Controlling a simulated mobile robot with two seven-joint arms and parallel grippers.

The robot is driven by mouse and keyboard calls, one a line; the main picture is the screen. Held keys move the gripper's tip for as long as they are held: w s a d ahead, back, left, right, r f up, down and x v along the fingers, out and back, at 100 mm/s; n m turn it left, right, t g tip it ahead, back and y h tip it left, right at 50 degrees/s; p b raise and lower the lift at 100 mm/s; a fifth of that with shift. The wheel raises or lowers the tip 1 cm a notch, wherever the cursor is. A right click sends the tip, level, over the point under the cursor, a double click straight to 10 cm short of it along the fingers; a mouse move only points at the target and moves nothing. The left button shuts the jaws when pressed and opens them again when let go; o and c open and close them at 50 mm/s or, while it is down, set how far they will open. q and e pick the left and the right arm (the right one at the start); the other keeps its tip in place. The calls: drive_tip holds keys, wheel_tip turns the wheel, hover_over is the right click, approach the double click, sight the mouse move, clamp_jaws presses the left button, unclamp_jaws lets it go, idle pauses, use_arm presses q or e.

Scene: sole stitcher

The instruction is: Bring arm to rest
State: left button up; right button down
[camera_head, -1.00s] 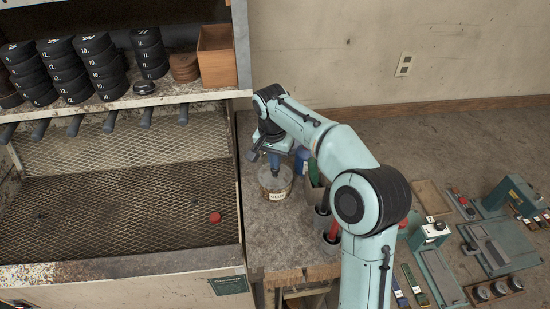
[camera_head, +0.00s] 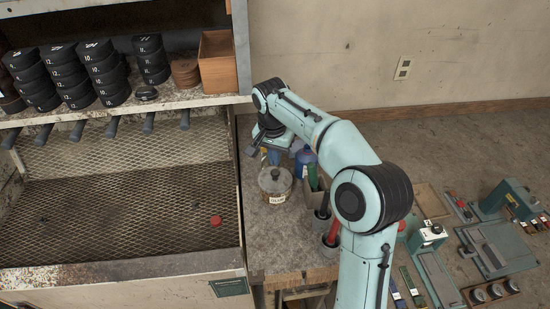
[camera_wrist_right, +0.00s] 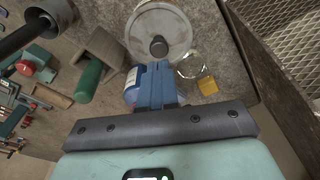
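My right arm reaches over the small bench beside the mesh-lined bay in the head view. Its gripper (camera_head: 274,157) points down behind a round lidded jar (camera_head: 276,185), apart from it. In the right wrist view, the blue fingers of this gripper (camera_wrist_right: 160,85) are together, with nothing visible between them. The jar's pale lid (camera_wrist_right: 170,22) and dark knob lie beyond the fingertips in that view. My left gripper is not in view.
Close by stand a blue bottle (camera_wrist_right: 132,88), a green bottle (camera_wrist_right: 89,80), a clear glass (camera_wrist_right: 194,66) and a yellow block (camera_wrist_right: 208,86). A shelf (camera_head: 190,98) holds stacked black discs. The mesh bay (camera_head: 110,220) holds a red cap (camera_head: 216,221).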

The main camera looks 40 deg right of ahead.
drive_tip(key=shift+r, duration=1.85)
drive_tip(key=shift+s+a, duration=0.1)
